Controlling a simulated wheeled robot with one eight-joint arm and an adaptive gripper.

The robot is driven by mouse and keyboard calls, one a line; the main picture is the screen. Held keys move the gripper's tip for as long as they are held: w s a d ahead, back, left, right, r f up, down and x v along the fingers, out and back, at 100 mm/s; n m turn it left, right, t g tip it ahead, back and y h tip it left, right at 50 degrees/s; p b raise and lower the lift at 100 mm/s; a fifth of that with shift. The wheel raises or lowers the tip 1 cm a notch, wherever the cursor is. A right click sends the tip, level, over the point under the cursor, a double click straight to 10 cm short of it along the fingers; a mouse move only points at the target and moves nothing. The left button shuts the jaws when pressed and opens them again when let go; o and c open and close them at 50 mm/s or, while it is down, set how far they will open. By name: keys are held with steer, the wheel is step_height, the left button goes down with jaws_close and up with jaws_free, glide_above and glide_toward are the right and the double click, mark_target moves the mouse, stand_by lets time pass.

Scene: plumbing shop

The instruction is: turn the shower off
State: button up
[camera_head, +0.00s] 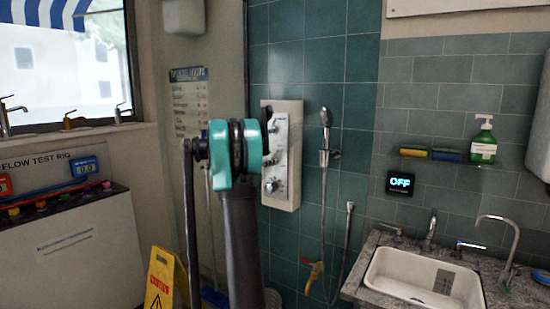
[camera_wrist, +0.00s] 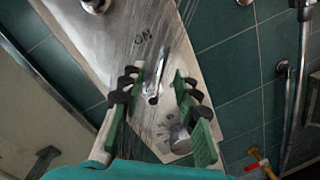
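The pale shower panel (camera_head: 288,190) hangs on the green tiled wall, partly hidden by my arm. In the wrist view the panel (camera_wrist: 105,35) fills the upper middle and bears the marking "ON". A slim metal lever (camera_wrist: 157,72) stands out below that marking. My gripper (camera_wrist: 158,103) is open, its green-padded fingers on either side of the lever's lower end. I cannot tell whether they touch it. A round metal knob (camera_wrist: 180,139) sits lower, near the right finger. A hand shower (camera_head: 325,120) hangs right of the panel. Thin pale streaks cross the panel in the wrist view.
A yellow floor sign (camera_head: 160,280) stands at lower left. A flow test rig (camera_head: 65,240) is at far left. A hose tap (camera_head: 314,275) sits low on the wall.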

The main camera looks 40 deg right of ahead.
mark_target(275, 156)
steer(key=shift+x, duration=2.25)
jaws_close()
